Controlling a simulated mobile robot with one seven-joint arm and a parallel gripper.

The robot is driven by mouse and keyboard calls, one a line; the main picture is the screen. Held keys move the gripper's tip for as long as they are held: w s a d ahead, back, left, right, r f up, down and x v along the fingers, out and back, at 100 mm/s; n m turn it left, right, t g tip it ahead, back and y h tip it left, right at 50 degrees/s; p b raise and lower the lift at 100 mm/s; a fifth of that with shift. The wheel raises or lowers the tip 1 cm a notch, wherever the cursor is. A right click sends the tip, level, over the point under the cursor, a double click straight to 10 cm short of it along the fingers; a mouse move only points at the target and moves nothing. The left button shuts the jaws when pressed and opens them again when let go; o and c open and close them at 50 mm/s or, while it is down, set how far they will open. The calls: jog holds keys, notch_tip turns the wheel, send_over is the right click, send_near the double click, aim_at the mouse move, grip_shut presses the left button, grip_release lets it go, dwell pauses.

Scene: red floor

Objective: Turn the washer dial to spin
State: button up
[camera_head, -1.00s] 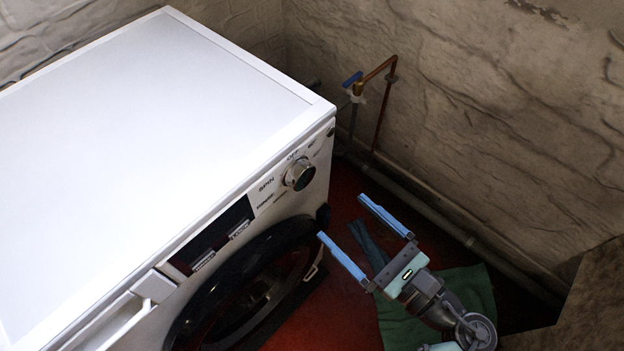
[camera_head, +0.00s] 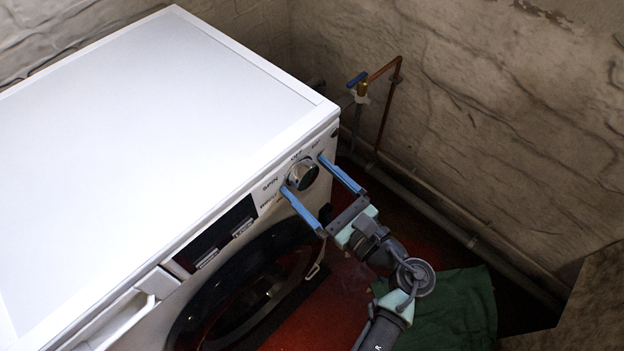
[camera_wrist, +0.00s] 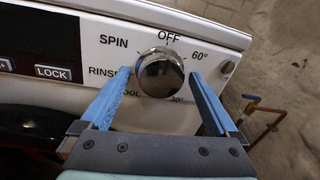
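The washer (camera_head: 150,110) is white, with its front panel facing my arm. The round chrome dial (camera_head: 303,174) sits near the right end of that panel. In the wrist view the dial (camera_wrist: 160,73) has labels around it: SPIN (camera_wrist: 114,41) at upper left, OFF (camera_wrist: 169,37) at top, 60° at right, RINSE at left. A small mark on the dial's top edge points near OFF. My gripper (camera_head: 311,172) is open, its two blue fingers on either side of the dial. In the wrist view the gripper (camera_wrist: 165,88) shows gaps between both fingers and the dial.
A small round button (camera_wrist: 227,67) lies right of the dial. The dark washer door (camera_head: 245,290) is below the panel. A copper pipe with a blue-handled valve (camera_head: 358,80) runs along the stone wall. A green cloth (camera_head: 450,310) lies on the red floor.

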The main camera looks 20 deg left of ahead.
jog(key=c, duration=1.2)
jog(key=shift+o, duration=0.2)
jog(key=shift+r+m, duration=0.1)
jog(key=shift+m, duration=0.2)
